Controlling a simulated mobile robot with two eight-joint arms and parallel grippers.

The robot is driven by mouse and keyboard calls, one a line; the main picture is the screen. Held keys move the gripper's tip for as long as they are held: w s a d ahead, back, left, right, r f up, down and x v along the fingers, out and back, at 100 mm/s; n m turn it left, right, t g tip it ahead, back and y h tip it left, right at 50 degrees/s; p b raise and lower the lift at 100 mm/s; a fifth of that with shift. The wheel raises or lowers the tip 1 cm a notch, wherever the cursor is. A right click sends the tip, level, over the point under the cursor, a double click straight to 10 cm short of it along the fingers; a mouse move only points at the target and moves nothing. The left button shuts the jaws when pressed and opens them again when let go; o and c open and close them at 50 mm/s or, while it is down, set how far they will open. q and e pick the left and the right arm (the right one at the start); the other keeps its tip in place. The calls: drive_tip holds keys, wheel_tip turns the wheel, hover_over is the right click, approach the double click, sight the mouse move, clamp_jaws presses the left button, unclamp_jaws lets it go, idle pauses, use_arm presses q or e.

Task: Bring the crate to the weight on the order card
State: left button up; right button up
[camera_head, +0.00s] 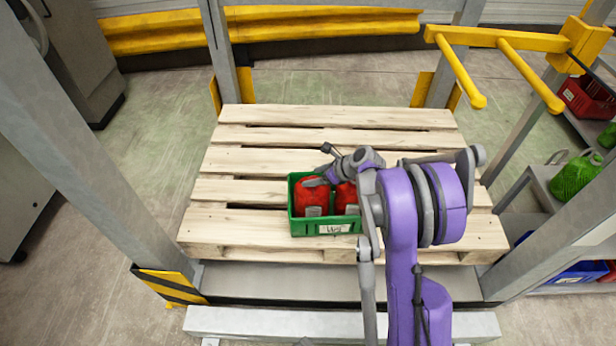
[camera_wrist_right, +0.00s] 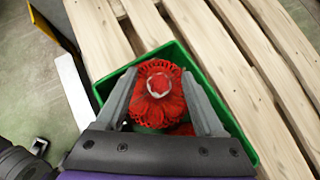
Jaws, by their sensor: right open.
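A green crate (camera_head: 305,228) stands on the pallet near its front edge, with a white label (camera_head: 333,229) on its front; the writing is too small to read surely. At least two red net bags (camera_head: 312,196) are in it. My right gripper (camera_head: 318,168) is over the crate, open. In the right wrist view its two fingers stand on either side of one red net bag (camera_wrist_right: 160,95) inside the crate (camera_wrist_right: 103,90); I cannot tell whether they touch it. My right arm hides the crate's right side. My left gripper is not in view.
The wooden pallet (camera_head: 335,137) is otherwise bare. Grey posts stand around it. Yellow prongs (camera_head: 490,65) jut out at the upper right. A shelf at the right holds a red crate (camera_head: 588,98), a green net bag (camera_head: 574,176) and a blue crate (camera_head: 578,274).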

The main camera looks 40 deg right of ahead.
drive_tip(key=p+v, duration=0.1)
drive_tip(key=v, duration=0.6)
drive_tip(key=s+a+r+n+g, duration=0.2)
drive_tip(key=s+a+n, duration=0.1)
drive_tip(key=a+n, duration=0.45)
drive_tip(key=s+a+r+n+g, duration=0.1)
drive_tip(key=s+a+r+n, duration=0.1)
drive_tip(key=s+a+n, duration=0.5)
drive_tip(key=s+a+n+g+h, duration=0.1)
drive_tip(key=s+a+n+h, duration=0.2)
drive_tip(key=s+a+n, duration=0.9)
drive_tip(key=n, duration=0.5)
drive_tip(key=shift+f+n, duration=0.3)
drive_tip(key=shift+n, duration=0.05)
drive_tip(key=shift+s, duration=0.1)
